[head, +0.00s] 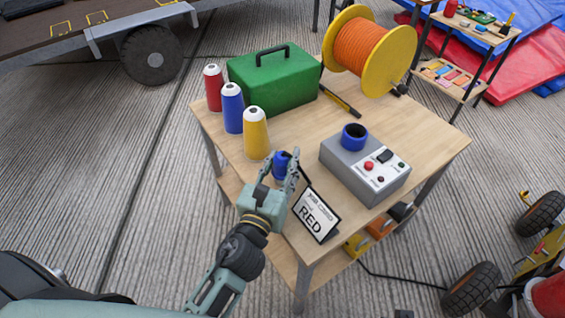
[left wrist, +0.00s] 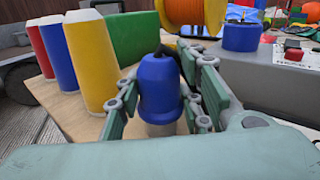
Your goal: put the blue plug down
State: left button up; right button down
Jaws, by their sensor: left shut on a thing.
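The blue plug (left wrist: 159,85) stands upright between the fingers of my left gripper (left wrist: 165,110) in the left wrist view. In the head view the plug (head: 282,163) shows at the fingertips of the left gripper (head: 282,172), over the near-left part of the wooden table (head: 265,190). The gripper is shut on it. Whether the plug's base touches the tabletop cannot be told. My right gripper is in neither view.
Red (head: 213,90), blue (head: 232,108) and yellow (head: 256,135) cones stand behind the gripper. A green toolbox (head: 275,80), an orange cable reel (head: 368,48), a grey control box (head: 350,175) with a blue socket (head: 354,137), and a "RED" sign (head: 315,213) are also on the table.

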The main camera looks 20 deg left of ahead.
pick_arm(q)
jog(key=o, duration=1.4)
jog(key=shift+c, duration=0.2)
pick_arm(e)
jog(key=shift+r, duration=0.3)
